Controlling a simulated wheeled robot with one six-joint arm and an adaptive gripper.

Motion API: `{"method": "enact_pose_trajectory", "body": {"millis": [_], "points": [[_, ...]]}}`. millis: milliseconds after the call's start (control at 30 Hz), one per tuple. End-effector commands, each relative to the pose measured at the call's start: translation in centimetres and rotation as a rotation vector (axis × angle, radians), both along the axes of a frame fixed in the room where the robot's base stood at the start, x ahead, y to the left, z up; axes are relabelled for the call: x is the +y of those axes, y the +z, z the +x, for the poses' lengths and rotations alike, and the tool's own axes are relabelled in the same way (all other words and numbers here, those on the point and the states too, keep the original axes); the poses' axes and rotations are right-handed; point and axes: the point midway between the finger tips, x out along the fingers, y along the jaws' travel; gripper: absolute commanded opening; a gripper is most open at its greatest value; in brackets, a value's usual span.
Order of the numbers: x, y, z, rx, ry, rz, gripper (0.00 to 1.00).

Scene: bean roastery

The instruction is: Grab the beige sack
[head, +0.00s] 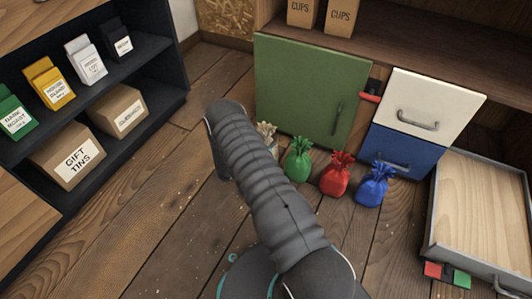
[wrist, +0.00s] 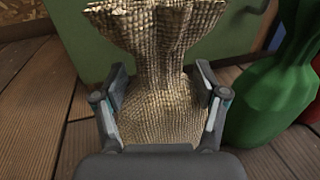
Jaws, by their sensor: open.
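The beige sack (wrist: 160,98) is a coarse woven bag with a gathered neck and flared top, upright on the wooden floor. In the wrist view my gripper (wrist: 160,100) is open, with one finger on each side of the sack; I cannot tell whether they touch it. In the head view the beige sack (head: 266,131) stands at the left end of a row of sacks, its lower part partly hidden by my arm. My gripper's fingers are hidden in the head view.
A green sack (head: 298,160) stands close to the right of the beige one, then a red sack (head: 337,174) and a blue sack (head: 375,185). A green cabinet door (head: 310,85) rises behind. A wooden tray-like drawer (head: 480,205) is at right, and a dark shelf (head: 150,50) at left.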

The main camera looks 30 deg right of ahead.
Motion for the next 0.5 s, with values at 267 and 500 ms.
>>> {"method": "enact_pose_trajectory", "body": {"millis": [267,500], "points": [[-0.21,0.02,0.14,0.0,0.002,0.0,0.65],[-0.22,0.02,0.13,0.0,0.001,0.0,0.05]]}}
